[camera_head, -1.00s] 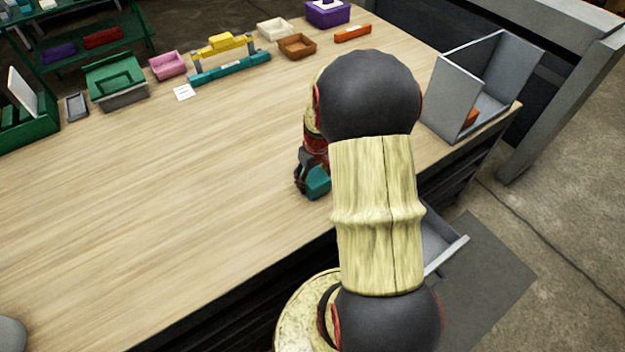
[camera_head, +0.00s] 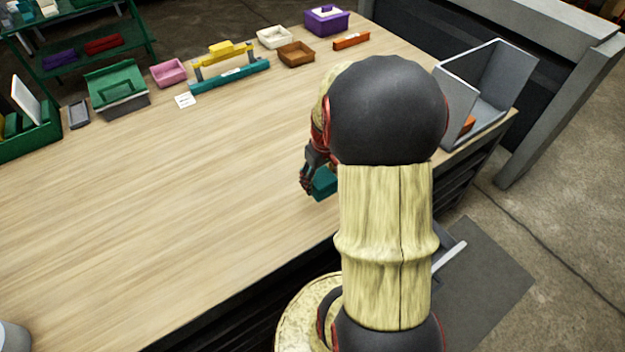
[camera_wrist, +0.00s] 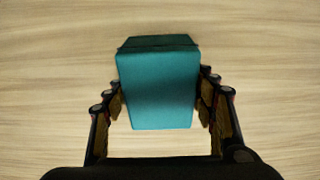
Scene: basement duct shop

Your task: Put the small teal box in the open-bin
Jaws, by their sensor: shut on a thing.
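The small teal box (camera_head: 323,184) is at my gripper (camera_head: 310,182), near the front edge of the table; my arm hides part of it in the head view. In the wrist view the teal box (camera_wrist: 158,85) sits between the two fingers of my gripper (camera_wrist: 160,100), which is shut on it. Whether the box touches the tabletop is hard to tell. A grey open-topped bin (camera_head: 455,98) stands at the right end of the table, with an orange piece (camera_head: 467,124) inside it.
Along the back are a green box (camera_head: 118,88), pink tray (camera_head: 168,72), teal-and-yellow frame (camera_head: 228,76), white tray (camera_head: 274,37), brown tray (camera_head: 297,53), purple box (camera_head: 327,20) and orange bar (camera_head: 351,41). The table's left and middle (camera_head: 170,190) are clear.

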